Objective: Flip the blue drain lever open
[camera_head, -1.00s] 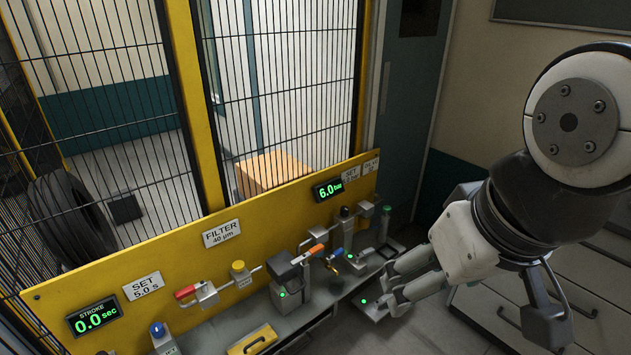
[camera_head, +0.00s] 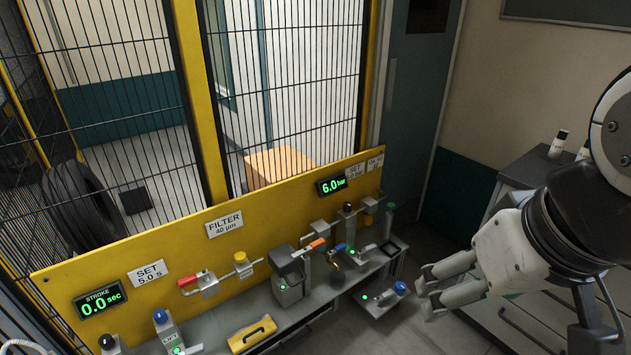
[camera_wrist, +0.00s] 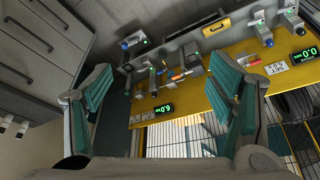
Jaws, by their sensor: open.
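A small blue lever (camera_head: 340,247) sits on the fittings at the right part of the yellow panel, just right of an orange-handled lever (camera_head: 317,243). A small brass-coloured part hangs below it. In the wrist view the blue lever (camera_wrist: 163,71) is tiny, and its exact position is hard to tell. My gripper (camera_head: 427,292) is open and empty, to the right of the lever and apart from it, out past the bench's right end. In the wrist view the fingers (camera_wrist: 160,88) are wide apart, with the panel fittings beyond them.
A box with a blue knob (camera_head: 399,288) stands between my gripper and the fittings. A red-handled valve (camera_head: 187,281), a yellow case (camera_head: 252,334) and a box with another blue knob (camera_head: 160,316) lie further left. Grey drawers (camera_head: 520,300) stand at the right.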

